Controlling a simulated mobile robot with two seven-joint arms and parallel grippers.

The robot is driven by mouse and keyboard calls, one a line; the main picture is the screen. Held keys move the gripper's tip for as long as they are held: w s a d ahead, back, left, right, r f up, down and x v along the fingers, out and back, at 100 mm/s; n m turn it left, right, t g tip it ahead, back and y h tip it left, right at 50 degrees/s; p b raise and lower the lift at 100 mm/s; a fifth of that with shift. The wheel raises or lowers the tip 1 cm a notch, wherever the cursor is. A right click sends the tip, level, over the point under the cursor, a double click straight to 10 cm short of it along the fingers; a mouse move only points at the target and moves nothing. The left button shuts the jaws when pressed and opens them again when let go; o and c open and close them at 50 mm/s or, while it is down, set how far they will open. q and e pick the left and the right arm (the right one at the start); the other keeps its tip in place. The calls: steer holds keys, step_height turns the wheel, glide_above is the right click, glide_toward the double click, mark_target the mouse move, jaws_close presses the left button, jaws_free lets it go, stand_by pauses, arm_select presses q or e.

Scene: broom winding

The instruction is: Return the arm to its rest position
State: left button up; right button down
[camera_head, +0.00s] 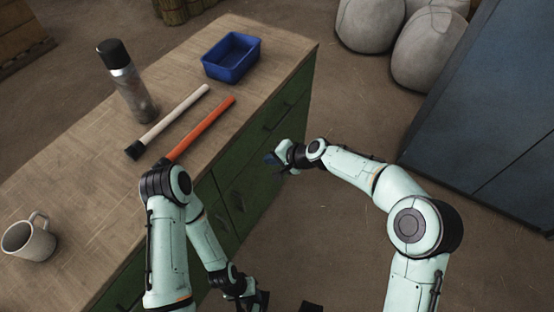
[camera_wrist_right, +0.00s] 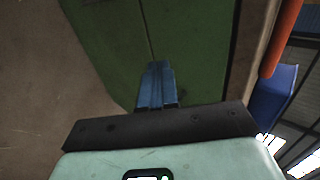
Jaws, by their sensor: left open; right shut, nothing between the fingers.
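My right gripper (camera_head: 270,158) is beside the front of the green cabinet, off the table top, in the head view. In the right wrist view its blue fingers (camera_wrist_right: 157,85) are together with nothing between them, in front of the green cabinet face. My left gripper (camera_head: 258,298) hangs low near the bottom of the head view, in front of the cabinet. It is open, and its fingers are dark and partly cut off by the frame edge. Both arms are bent and hold no object.
On the wooden top (camera_head: 80,190) are a blue bin (camera_head: 231,57), a white stick (camera_head: 175,118), an orange stick (camera_head: 205,126), a flask (camera_head: 127,85) and a mug (camera_head: 30,238). A blue-grey cabinet (camera_head: 480,120) and grey sacks (camera_head: 430,50) stand right. The floor between is clear.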

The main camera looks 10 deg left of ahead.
arm_select(q)
steer(key=shift+s, duration=0.1)
arm_select(e)
steer(key=v, duration=0.2)
steer(key=shift+s+d+r, duration=0.1)
steer(key=shift+d+r, duration=0.1)
steer(key=shift+d, duration=0.05)
steer(key=shift+d+f, duration=0.1)
